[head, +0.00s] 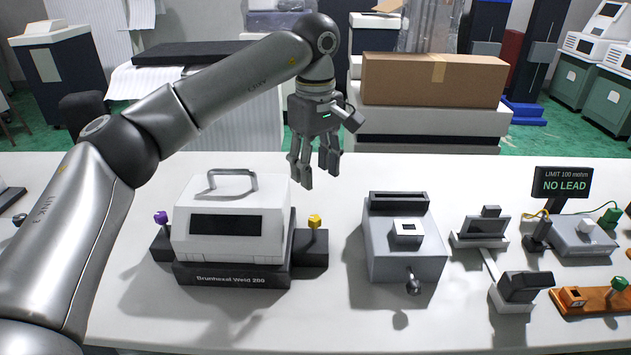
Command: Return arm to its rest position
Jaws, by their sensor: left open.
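My left arm comes in from the left and arches over the table. My left gripper (315,167) hangs from it, fingers pointing down, open and empty. It is above the back of the white table (345,325), behind and between the white machine (232,223) marked "Brunhexal Weld 200" and the grey box device (404,245). It appears clear of both. My right gripper does not show.
The white machine has a top handle, a purple knob (161,217) and a yellow knob (315,221). To the right are a small black-screened device (484,227), a "NO LEAD" display (564,184) and an orange board (597,301). A cardboard box (434,80) stands behind the table.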

